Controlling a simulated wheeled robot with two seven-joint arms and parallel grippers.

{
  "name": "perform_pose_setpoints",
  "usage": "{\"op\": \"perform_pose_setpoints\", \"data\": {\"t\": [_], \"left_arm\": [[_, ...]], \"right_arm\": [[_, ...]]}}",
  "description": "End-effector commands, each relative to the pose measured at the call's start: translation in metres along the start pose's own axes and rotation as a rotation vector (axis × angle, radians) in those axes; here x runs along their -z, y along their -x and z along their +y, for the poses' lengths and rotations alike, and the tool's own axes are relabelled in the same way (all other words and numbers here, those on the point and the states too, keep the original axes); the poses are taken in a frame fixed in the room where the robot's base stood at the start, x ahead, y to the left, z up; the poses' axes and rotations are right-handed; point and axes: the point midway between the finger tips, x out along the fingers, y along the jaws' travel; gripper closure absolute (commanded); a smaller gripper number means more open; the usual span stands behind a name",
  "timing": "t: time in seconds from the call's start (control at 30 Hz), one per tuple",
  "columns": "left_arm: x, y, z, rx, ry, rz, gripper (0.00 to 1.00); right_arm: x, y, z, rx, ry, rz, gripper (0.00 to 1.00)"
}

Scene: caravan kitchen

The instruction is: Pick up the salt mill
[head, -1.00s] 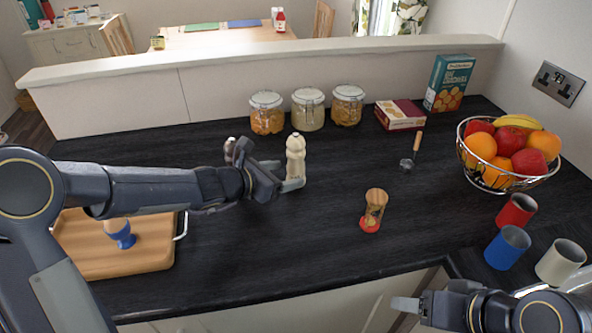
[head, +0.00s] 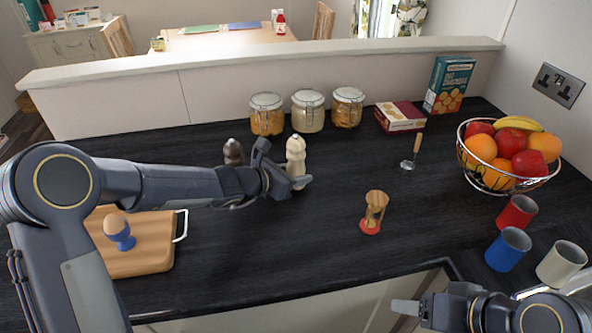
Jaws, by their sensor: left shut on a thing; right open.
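The salt mill (head: 296,147) is a cream, bottle-shaped mill. It stands upright on the dark worktop in front of the jars. My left gripper (head: 288,172) is shut on it, with fingers around its middle and lower part. The gripper hides part of its lower body, and I cannot tell whether its base touches the worktop. A dark brown mill (head: 233,152) stands to the left, behind my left arm, its lower part hidden. My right gripper (head: 408,308) is open and empty at the bottom right, only partly visible.
Three glass jars (head: 308,112) stand behind the salt mill. A fruit basket (head: 508,185) and cups (head: 507,249) are right.

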Motion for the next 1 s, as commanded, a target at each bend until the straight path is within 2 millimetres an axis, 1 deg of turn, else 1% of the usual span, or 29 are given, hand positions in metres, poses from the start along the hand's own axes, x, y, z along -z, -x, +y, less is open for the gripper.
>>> {"op": "perform_pose_setpoints", "data": {"t": [0.23,0.33,0.47,0.57,0.67,0.87,0.93,1.0], "left_arm": [[-0.002,0.001,0.000,0.000,-0.001,-0.002,0.86],[-0.007,0.003,0.000,0.000,-0.001,-0.003,0.86],[-0.020,0.008,0.000,0.000,-0.003,-0.005,0.86],[-0.035,0.014,0.001,-0.002,-0.004,-0.004,0.86],[-0.043,0.031,-0.008,-0.002,-0.005,-0.005,0.86],[-0.073,0.074,-0.029,-0.002,-0.006,-0.005,0.86],[-0.071,0.089,-0.040,-0.003,-0.005,-0.004,0.86],[-0.074,0.105,-0.050,-0.002,-0.005,-0.004,0.86]], "right_arm": [[0.000,0.001,0.000,0.000,0.000,0.000,0.37],[0.001,0.003,-0.001,0.000,0.000,0.000,0.37],[0.004,0.008,-0.004,0.000,0.000,0.000,0.37],[0.007,0.014,-0.007,0.000,0.000,0.000,0.37],[0.007,0.013,-0.006,0.000,0.000,0.000,0.37],[0.012,0.024,-0.011,0.000,0.000,0.000,0.37],[0.011,0.020,-0.009,0.000,0.000,0.001,0.37],[0.010,0.021,-0.009,0.000,0.000,0.000,0.37]]}}
